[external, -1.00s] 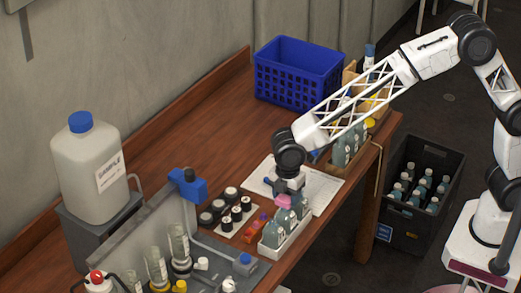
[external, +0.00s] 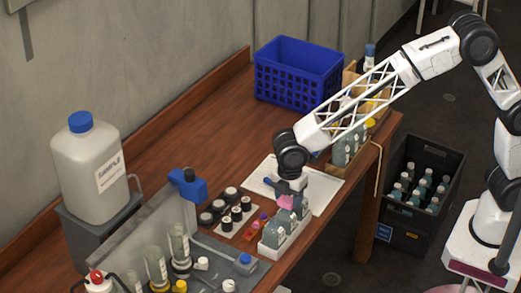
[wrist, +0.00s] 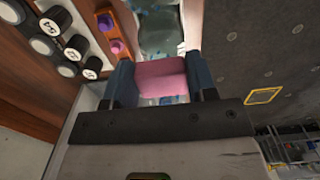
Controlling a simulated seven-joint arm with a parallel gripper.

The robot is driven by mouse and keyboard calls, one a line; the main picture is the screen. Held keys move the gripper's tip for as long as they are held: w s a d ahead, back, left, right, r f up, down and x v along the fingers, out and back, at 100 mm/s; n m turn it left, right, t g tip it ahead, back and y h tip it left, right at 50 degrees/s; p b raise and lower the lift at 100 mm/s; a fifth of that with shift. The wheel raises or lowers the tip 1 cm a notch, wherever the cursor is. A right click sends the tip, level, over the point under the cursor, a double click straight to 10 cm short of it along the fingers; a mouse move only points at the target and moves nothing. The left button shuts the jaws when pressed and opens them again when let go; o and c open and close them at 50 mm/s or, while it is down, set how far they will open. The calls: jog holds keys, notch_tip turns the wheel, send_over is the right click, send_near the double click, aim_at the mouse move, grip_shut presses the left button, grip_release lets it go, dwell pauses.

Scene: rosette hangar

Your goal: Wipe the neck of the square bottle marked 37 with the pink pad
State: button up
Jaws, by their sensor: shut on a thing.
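My gripper (external: 288,197) is shut on the pink pad (external: 286,202). In the wrist view the pad (wrist: 160,76) is squeezed between the two blue-grey fingers. The pad is over a small white tray (external: 284,246) near the table's front edge. In the wrist view a bottle (wrist: 158,32) is just beyond the pad. The gripper and pad partly cover the bottle necks. I cannot tell whether the pad touches a neck. No number 37 is legible.
White paper (external: 318,192) lies behind. A blue crate (external: 298,70) stands at the back.

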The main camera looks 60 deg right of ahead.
jog(key=shift+a, duration=0.4)
jog(key=shift+r, duration=0.1)
jog(key=shift+s+d, duration=0.4)
jog(key=shift+s, duration=0.05)
jog(key=shift+w, duration=0.15)
dwell(0.4)
jog(key=shift+w+f, duration=0.3)
jog(key=shift+w, duration=0.45)
jog(key=shift+s+d, duration=0.15)
jog(key=shift+s+d, duration=0.3)
jog(key=shift+d, duration=0.05)
